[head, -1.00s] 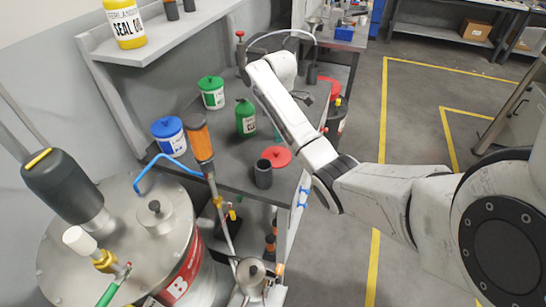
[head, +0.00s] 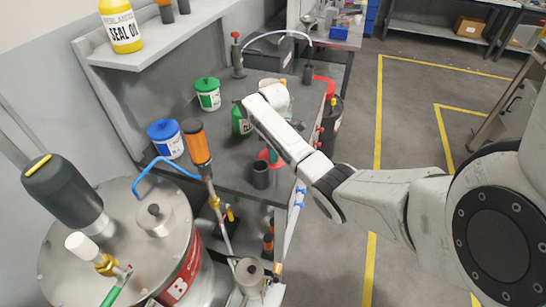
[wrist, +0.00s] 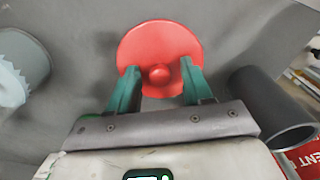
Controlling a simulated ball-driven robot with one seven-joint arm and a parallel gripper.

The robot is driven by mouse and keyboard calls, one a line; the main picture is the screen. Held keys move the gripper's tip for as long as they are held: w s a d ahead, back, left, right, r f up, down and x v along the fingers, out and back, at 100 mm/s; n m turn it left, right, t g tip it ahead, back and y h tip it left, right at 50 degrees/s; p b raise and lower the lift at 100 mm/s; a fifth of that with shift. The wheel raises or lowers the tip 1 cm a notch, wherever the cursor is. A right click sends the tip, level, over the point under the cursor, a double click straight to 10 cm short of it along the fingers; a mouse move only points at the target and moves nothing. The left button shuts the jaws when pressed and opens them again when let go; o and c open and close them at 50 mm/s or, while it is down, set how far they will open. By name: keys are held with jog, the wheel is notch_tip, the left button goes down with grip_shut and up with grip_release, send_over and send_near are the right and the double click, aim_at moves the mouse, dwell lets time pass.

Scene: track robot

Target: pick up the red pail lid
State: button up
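The red pail lid (wrist: 160,48) is a round disc with a small raised knob, lying flat on the grey bench top. My gripper (wrist: 160,67) is open over it in the wrist view. Its two green fingers stand apart on either side of the knob, with gaps between knob and fingers. I cannot tell the exact height of the fingertips above the lid.
A dark cylinder (head: 260,175) stands close beside the lid; it also shows in the wrist view (wrist: 268,105). A green bottle (head: 240,121), a blue-lidded pail (head: 166,140) and a green-lidded pail (head: 208,94) stand on the bench. A drum (head: 120,240) is at front left.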

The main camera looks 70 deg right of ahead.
grip_shut()
jog(key=shift+r, duration=0.15)
dwell(0.4)
